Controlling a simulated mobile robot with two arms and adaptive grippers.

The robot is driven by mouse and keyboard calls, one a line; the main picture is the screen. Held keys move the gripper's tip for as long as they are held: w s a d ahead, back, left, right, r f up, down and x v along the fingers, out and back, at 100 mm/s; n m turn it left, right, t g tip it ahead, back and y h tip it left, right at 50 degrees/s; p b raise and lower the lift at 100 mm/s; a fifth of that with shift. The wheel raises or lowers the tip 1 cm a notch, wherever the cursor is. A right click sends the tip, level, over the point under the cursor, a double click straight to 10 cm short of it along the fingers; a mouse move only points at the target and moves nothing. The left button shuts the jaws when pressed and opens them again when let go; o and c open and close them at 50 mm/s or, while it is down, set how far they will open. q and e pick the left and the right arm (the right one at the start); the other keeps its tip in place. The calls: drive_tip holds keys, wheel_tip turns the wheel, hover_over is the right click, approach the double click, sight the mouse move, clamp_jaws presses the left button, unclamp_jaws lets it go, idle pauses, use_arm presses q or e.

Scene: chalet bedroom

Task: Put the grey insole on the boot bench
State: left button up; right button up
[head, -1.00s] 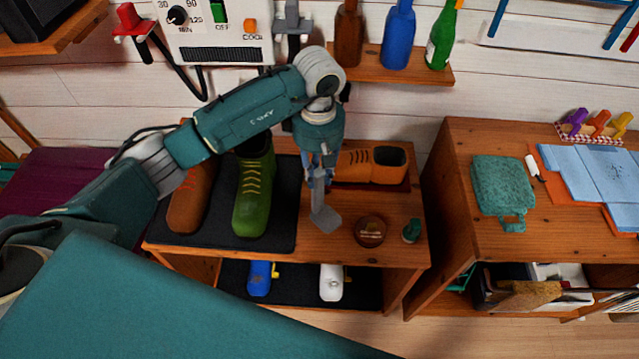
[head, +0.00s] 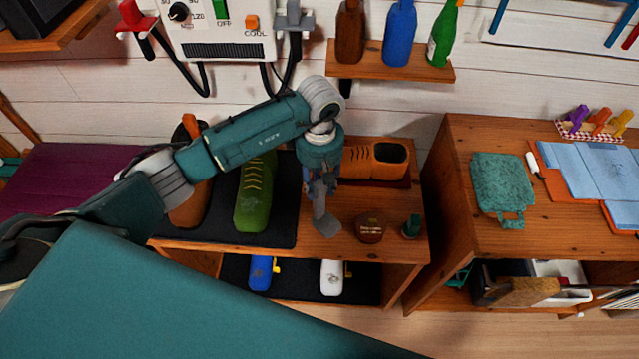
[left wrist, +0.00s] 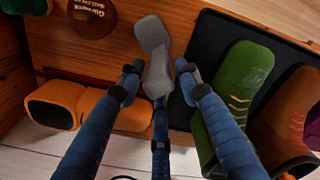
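The grey insole (head: 324,224) appears to lie on the bare wooden strip of the boot bench (head: 292,256), between the dark mat and a round brown tin. In the left wrist view the insole (left wrist: 152,35) runs lengthwise between my fingers, its near end close to the third finger. My left gripper (head: 318,192) points down over it. In the left wrist view the gripper (left wrist: 158,78) has its fingers spread, with gaps visible on both sides of the insole. Whether the near end touches the third finger I cannot tell. My right gripper is not in view.
A green boot (head: 254,195) and a brown boot (head: 190,205) stand on the dark mat (head: 283,205). An orange shoe (head: 375,162) is behind the gripper. The brown tin (head: 369,228) and a small green item (head: 411,227) are right of the insole. A wall shelf (head: 395,73) holds bottles.

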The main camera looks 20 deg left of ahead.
use_arm(q)
drive_tip(key=shift+r, duration=0.35)
wheel_tip(320, 180, up, 12)
drive_tip(key=b, duration=0.3)
drive_tip(key=shift+f, duration=0.15)
idle(0.3)
